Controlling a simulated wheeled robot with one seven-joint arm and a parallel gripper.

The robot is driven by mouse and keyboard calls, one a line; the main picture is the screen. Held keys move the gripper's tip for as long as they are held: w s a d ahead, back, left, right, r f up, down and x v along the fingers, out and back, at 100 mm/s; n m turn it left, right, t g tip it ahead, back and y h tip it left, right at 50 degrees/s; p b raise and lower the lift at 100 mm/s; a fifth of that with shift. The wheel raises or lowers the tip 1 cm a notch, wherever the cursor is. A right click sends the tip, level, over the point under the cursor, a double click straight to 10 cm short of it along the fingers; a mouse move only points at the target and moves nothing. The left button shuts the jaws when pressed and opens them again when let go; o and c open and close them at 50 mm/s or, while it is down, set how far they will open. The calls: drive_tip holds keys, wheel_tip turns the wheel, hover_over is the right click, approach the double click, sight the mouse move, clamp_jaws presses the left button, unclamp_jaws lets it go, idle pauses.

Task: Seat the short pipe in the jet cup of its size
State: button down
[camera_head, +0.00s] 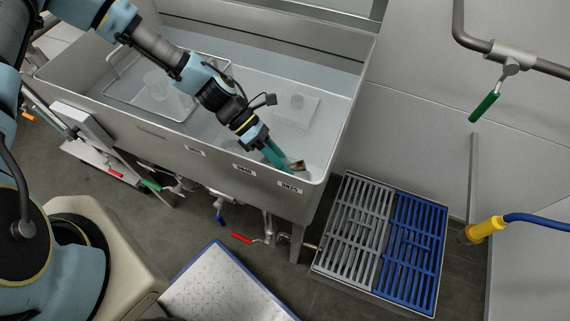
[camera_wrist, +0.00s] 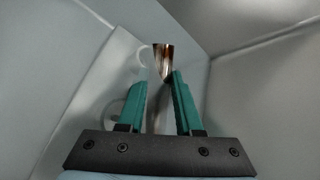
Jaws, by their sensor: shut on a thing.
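My gripper (camera_head: 281,160) reaches down into the right end of the steel sink. In the wrist view its two green fingers (camera_wrist: 159,84) are shut on a shiny, brownish metal pipe (camera_wrist: 163,58), whose end sticks out past the fingertips. In the head view the pipe (camera_head: 298,165) shows as a small dark piece at the fingertips. A pale cup (camera_head: 297,101) stands on a light plate towards the sink's back wall, apart from the pipe. A larger pale cup (camera_head: 157,84) stands at the left. In the wrist view, a pale round shape (camera_wrist: 116,110) is partly hidden behind the left finger.
The sink's front rim (camera_head: 190,152) carries small labels, one seeming to read DN40 (camera_head: 243,171) and one DN25 (camera_head: 289,187). The sink's right wall is close to my gripper. A grey and blue floor grate (camera_head: 345,235) lies to the right. Valves hang below the sink.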

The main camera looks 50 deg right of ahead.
drive_tip(key=shift+f+p, duration=0.45)
drive_tip(key=shift+f, duration=0.45)
drive_tip(key=c, duration=0.6)
unclamp_jaws()
drive_tip(key=shift+w+f+b, duration=0.15)
drive_tip(key=shift+f+b, duration=0.1)
drive_tip(key=shift+b, duration=0.2)
drive_tip(key=b+v, duration=0.3)
drive_tip(key=v, duration=0.7)
drive_tip(key=shift+w+a+r+b, duration=0.15)
drive_tip(key=shift+r+b, duration=0.15)
drive_tip(key=shift+r, duration=0.15)
